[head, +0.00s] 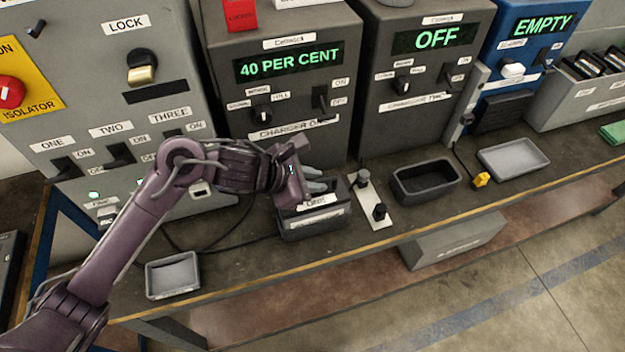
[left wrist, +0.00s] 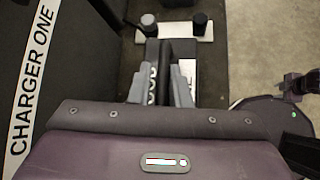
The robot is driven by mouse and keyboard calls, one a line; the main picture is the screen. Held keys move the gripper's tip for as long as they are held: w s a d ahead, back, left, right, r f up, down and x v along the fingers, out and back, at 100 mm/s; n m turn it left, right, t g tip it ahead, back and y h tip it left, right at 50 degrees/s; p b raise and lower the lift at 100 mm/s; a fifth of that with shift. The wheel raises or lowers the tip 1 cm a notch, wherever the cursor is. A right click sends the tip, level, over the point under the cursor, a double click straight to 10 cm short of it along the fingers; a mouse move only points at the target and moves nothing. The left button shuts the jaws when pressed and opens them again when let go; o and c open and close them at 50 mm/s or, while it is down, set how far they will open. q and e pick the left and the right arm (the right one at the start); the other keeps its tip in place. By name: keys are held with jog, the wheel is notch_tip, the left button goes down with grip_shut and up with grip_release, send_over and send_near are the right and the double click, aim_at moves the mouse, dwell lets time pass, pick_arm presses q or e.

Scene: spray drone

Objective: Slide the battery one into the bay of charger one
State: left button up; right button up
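Charger one (head: 290,75) is the grey unit in the middle of the head view, its screen reading 40 PER CENT. Its label (left wrist: 32,85) runs down the left of the left wrist view. An open-topped dark bay (head: 312,222) with a pale label stands on the bench before it. My left gripper (head: 316,180) reaches over this bay, fingers pointing down into its top. In the left wrist view, the fingers (left wrist: 162,85) close on the dark upright grip of battery one (left wrist: 165,62). The battery's lower part is hidden, so its depth in the bay is unclear. My right gripper is not in view.
A white plate with two black knobs (head: 371,205) stands right of the bay. Another pale tray (head: 172,276) lies left, near the bench edge. Cables cross the bench behind it.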

pick_arm(q)
jog(key=o, duration=0.4)
jog(key=shift+s, duration=0.15)
jog(key=shift+c, duration=0.2)
jog(key=shift+a+f, duration=0.1)
jog(key=shift+f, duration=0.3)
jog(key=shift+s+a+r, duration=0.1)
jog(key=shift+a+r, duration=0.15)
jog(key=shift+r, duration=0.05)
jog(key=b+v, duration=0.1)
jog(key=v, duration=0.6)
jog(key=shift+r, duration=0.25)
